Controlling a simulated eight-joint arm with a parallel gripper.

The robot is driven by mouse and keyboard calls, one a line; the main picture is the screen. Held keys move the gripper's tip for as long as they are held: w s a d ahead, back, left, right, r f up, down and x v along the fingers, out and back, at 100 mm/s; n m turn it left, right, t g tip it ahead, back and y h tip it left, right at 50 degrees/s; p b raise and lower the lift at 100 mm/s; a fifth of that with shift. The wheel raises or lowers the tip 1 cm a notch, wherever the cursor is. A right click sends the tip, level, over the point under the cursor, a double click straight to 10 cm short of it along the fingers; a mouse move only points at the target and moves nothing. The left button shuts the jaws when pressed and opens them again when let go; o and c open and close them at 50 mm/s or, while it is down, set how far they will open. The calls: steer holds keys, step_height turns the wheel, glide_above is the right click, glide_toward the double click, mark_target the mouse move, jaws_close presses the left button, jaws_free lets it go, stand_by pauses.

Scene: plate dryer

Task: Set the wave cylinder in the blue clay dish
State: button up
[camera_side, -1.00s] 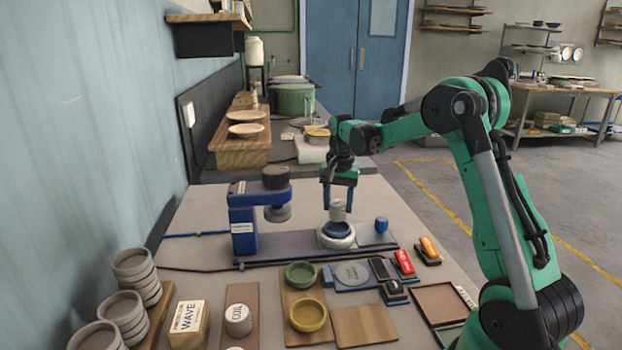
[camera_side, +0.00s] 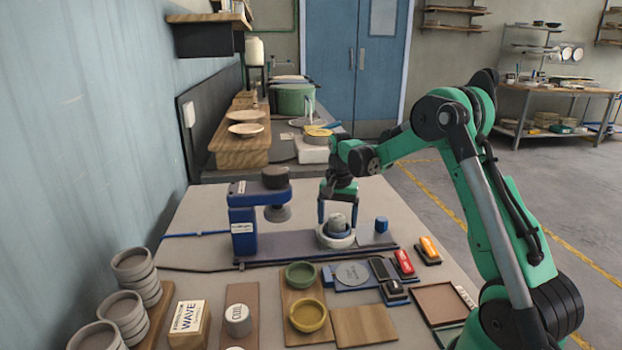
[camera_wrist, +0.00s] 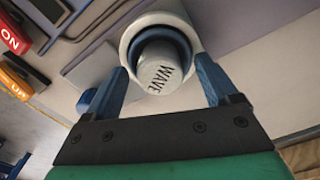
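The pale grey wave cylinder (camera_side: 338,220), with WAVE on its top, sits in the blue clay dish (camera_side: 338,234) on a round white base (camera_side: 325,243). In the wrist view the cylinder (camera_wrist: 160,74) stands inside the dish's dark blue rim (camera_wrist: 163,33). My gripper (camera_wrist: 162,65) is open, with one blue finger on either side of the cylinder and a visible gap at each side. In the side view my gripper (camera_side: 338,222) points straight down over the dish. The lower part of the cylinder is hidden inside the dish.
Green (camera_side: 300,274) and yellow (camera_side: 308,315) bowls lie in front. Red (camera_side: 404,262) and orange (camera_side: 429,250) switches sit at the right. A WAVE box (camera_side: 187,322) is front left.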

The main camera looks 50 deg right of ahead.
mark_target(337, 217)
steer(key=shift+r, duration=0.1)
step_height(337, 217, up, 12)
steer(key=s+a+f+n+t, duration=0.1)
steer(key=s+a+n+t, duration=0.2)
steer(key=a+n, duration=0.3)
steer(key=s+a+f+n+t, duration=0.2)
steer(key=s+a+n+t, duration=0.2)
steer(key=a, duration=1.1)
steer(key=s+n, duration=0.1)
steer(key=n, duration=0.2)
steer(key=shift+s+n, duration=0.15)
steer(key=shift+n, duration=0.15)
steer(key=shift+a, duration=0.1)
